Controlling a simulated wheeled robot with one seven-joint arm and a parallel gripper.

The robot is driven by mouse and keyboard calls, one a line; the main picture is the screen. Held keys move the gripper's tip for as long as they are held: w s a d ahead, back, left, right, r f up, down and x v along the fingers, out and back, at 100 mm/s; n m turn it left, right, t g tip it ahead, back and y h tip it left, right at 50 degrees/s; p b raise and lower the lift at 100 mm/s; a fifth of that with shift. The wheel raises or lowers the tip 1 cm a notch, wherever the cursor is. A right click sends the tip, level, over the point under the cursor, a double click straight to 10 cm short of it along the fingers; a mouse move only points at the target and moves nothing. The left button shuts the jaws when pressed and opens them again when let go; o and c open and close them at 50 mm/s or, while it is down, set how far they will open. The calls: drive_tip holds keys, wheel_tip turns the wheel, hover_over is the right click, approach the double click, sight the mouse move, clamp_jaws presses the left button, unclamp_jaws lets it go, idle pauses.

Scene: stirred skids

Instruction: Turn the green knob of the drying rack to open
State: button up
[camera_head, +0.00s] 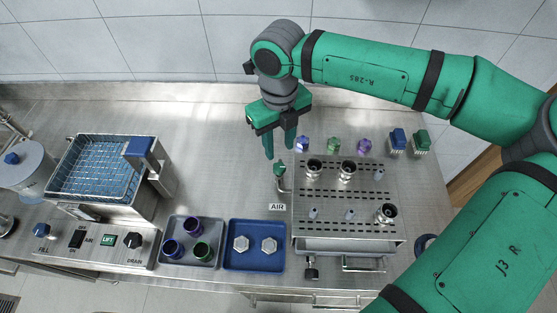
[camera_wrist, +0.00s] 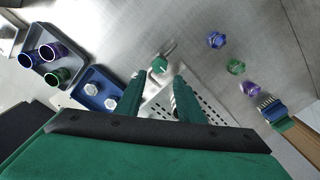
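The green knob (camera_head: 280,169) sits on a bent metal pipe beside the AIR label, at the left back corner of the perforated metal drying rack (camera_head: 328,222). My gripper (camera_head: 279,154) points down just behind the knob in the head view. Its two fingers are apart, with nothing between them. In the wrist view, the knob (camera_wrist: 159,65) shows beyond the gap between the fingertips (camera_wrist: 160,80), apart from both. The rack (camera_wrist: 205,108) is partly hidden by my gripper there.
Small blue, green and purple caps (camera_head: 334,145) and two brushes (camera_head: 409,140) stand behind the rack. Left of the rack are a blue tray (camera_head: 255,264) with two white nuts, a grey tray (camera_head: 211,261) with cups, and a wire-basket bath (camera_head: 105,168).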

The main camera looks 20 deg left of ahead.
sight(279, 167)
wheel_tip(279, 167, down, 7)
drive_tip(key=shift+s+d+f, duration=0.1)
drive_tip(key=shift+s, duration=0.05)
drive_tip(key=shift+f, duration=0.65)
drive_tip(key=c, duration=0.8)
